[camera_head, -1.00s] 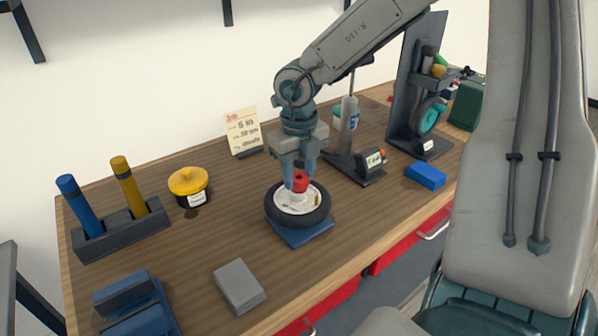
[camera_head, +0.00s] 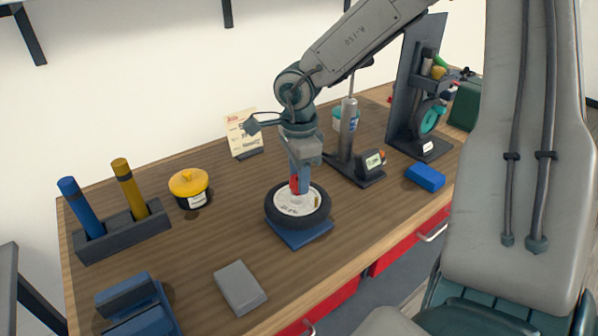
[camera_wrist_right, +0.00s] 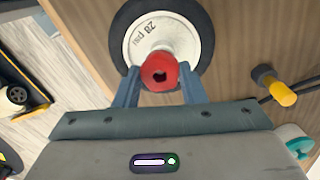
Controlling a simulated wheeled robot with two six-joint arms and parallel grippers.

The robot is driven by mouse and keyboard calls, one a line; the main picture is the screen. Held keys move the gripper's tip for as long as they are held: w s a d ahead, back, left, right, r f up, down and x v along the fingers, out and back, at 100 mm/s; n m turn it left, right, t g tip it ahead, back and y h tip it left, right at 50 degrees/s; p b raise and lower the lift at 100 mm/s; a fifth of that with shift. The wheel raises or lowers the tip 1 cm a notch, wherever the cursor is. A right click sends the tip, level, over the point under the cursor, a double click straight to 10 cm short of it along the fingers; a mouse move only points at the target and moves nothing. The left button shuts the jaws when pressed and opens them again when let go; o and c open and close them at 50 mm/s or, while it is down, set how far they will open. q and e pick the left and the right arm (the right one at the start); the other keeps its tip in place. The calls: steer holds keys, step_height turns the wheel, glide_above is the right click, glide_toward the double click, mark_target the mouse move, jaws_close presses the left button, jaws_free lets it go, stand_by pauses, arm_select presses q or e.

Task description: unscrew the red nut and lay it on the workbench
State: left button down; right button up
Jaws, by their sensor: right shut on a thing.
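The red nut (camera_head: 294,185) is at the hub of a small black-tyred wheel (camera_head: 322,212), which lies flat on a blue base on the wooden workbench (camera_head: 215,240). My right gripper (camera_head: 299,188) points down from above, shut on the nut, and its fingers partly hide it in the head view. In the right wrist view the nut (camera_wrist_right: 159,70) sits between the two blue fingers (camera_wrist_right: 160,88), over the pale hub marked "28 PSI". I cannot tell how far it is threaded on. My left gripper is out of view.
A grey block (camera_head: 240,288) and a blue stand (camera_head: 135,300) are at the front left. A yellow-lidded pot (camera_head: 189,188) and a holder with two handles (camera_head: 123,232) stand left. A gauge stand (camera_head: 360,175) and blue block (camera_head: 425,177) are right. Bench between pot and wheel is clear.

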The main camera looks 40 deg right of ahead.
steer(key=shift+n, duration=0.7)
steer(key=o, duration=1)
steer(key=shift+o, duration=0.2)
